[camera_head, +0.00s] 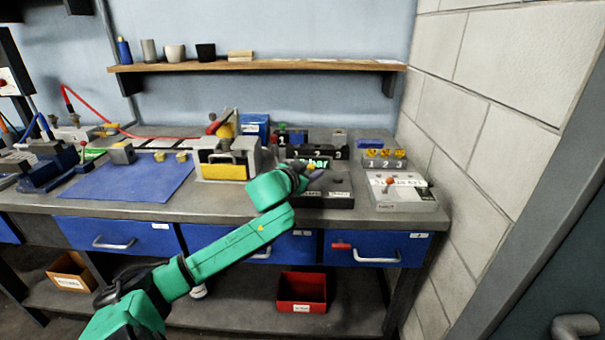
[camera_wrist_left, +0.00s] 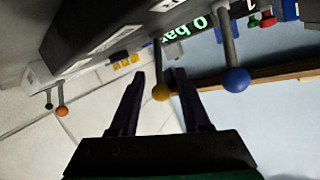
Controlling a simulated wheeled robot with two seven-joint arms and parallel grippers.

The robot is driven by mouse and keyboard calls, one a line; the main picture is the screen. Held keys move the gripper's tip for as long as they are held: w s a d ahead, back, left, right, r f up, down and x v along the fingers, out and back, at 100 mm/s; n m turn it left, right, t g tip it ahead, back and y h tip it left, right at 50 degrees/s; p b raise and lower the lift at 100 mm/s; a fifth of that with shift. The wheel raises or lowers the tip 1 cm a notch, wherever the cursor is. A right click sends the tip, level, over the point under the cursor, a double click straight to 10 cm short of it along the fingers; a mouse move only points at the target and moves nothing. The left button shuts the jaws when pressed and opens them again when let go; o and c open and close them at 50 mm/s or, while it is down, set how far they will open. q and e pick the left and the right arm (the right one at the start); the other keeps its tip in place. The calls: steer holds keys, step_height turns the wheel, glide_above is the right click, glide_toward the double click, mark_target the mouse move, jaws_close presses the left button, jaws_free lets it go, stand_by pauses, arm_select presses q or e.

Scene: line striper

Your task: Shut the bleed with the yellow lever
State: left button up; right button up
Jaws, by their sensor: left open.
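The yellow lever, a ball knob on a thin stem, shows in the left wrist view (camera_wrist_left: 161,92), between my two dark fingers and closer to the right-hand one. Its stem runs up to the dark unit (camera_wrist_left: 110,40) with a green display reading "0 bar" (camera_wrist_left: 183,30). My left gripper (camera_wrist_left: 160,72) is open, and I cannot tell if a finger touches the knob. In the head view my left gripper (camera_head: 305,170) is over the dark unit (camera_head: 335,190) on the bench, and largely hides the lever. My right gripper is not in view.
A blue-knobbed lever (camera_wrist_left: 236,79) stands close beside the fingers, and an orange-knobbed one (camera_wrist_left: 62,112) is farther left. A grey box (camera_head: 402,195) stands right of the unit, near the block wall. A grey and yellow device (camera_head: 225,165) stands to the left, beside a blue mat (camera_head: 130,180).

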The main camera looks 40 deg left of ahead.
arm_select(q)
steer(key=p+v, duration=0.1)
steer(key=v, duration=1.3)
steer(key=shift+s+d, duration=0.1)
